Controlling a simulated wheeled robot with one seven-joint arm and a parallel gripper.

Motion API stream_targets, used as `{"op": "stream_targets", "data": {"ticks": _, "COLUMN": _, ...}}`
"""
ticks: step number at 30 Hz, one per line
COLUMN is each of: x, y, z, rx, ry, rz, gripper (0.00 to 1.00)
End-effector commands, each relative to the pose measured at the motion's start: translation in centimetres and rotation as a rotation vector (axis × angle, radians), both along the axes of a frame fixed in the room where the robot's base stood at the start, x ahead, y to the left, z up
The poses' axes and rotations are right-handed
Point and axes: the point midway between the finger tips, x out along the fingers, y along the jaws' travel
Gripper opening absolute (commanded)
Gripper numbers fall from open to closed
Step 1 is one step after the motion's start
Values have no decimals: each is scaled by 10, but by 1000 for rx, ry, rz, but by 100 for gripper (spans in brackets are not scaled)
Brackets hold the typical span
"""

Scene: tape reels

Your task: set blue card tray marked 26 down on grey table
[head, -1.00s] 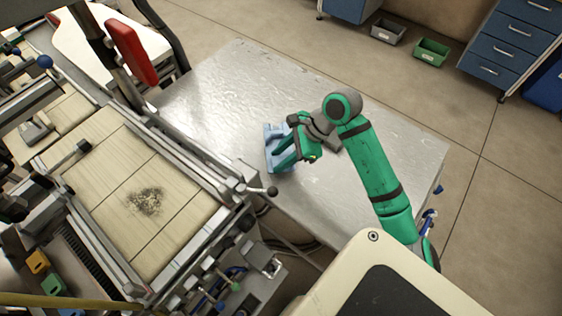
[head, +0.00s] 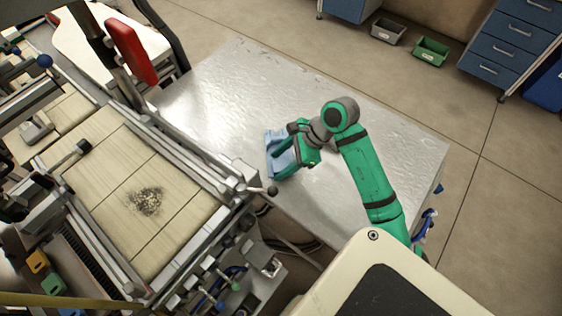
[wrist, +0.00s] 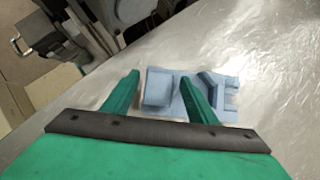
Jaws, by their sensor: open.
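The blue card tray (head: 271,141) rests on the grey table (head: 225,100), near the edge beside the machine. In the wrist view the tray (wrist: 229,87) looks light blue, with a raised block and a notched part; no number can be read. My gripper (head: 276,160) is at the tray, partly covering it in the head view. In the wrist view my gripper (wrist: 159,79) has its two green fingers spread apart, with the tray's raised block between them and a gap visible beside the block. The right finger hides part of the tray.
A large machine with a tan tiled bed (head: 120,190) stands at the left, its rail and black knob (head: 272,191) close to the tray. The rest of the tabletop is bare. Grey (head: 388,31) and green (head: 431,51) bins sit on the floor beyond.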

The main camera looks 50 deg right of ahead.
Motion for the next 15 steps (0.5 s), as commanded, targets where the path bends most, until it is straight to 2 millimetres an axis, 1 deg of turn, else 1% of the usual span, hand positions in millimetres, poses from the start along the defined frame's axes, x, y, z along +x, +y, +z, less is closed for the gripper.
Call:
{"op": "stream_targets", "data": {"ticks": 5, "x": -7, "y": -8, "z": 16, "rx": -4, "ry": 0, "rz": -1, "gripper": 53}}
{"op": "stream_targets", "data": {"ticks": 15, "x": -32, "y": -35, "z": 72, "rx": -3, "ry": 1, "rz": -1, "gripper": 53}}
